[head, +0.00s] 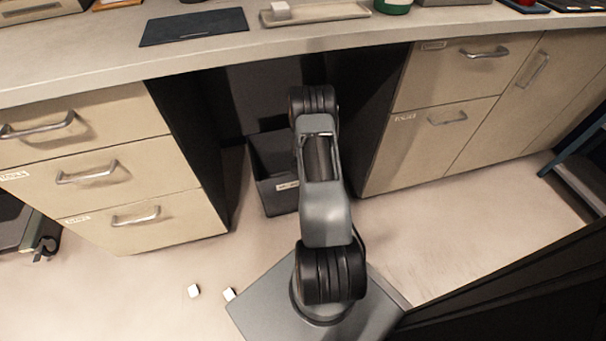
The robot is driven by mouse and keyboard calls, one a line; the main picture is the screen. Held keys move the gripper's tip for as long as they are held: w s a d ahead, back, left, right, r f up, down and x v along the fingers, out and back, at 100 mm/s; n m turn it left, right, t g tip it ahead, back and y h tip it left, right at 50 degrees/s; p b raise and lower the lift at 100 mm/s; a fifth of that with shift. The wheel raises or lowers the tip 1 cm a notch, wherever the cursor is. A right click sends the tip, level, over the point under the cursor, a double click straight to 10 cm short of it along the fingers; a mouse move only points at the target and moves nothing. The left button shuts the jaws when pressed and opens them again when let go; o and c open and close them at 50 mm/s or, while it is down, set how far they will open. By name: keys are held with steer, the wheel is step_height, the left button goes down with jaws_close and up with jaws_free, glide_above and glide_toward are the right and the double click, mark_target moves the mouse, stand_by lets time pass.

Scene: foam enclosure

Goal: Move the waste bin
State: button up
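The waste bin (268,163) is a dark grey, open-topped box with a small pale label on its front. It stands on the floor in the knee space under the counter, between two drawer cabinets. My arm reaches forward over it and hides its right part. My gripper is not visible; the far end of the arm is over the back of the bin, and what lies beyond it is hidden.
Cream drawer cabinets stand left (120,180) and right (440,110) of the knee space. The counter (90,50) above holds a dark mat (194,26) and a tray (330,13). A dark panel (520,285) fills the lower right.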

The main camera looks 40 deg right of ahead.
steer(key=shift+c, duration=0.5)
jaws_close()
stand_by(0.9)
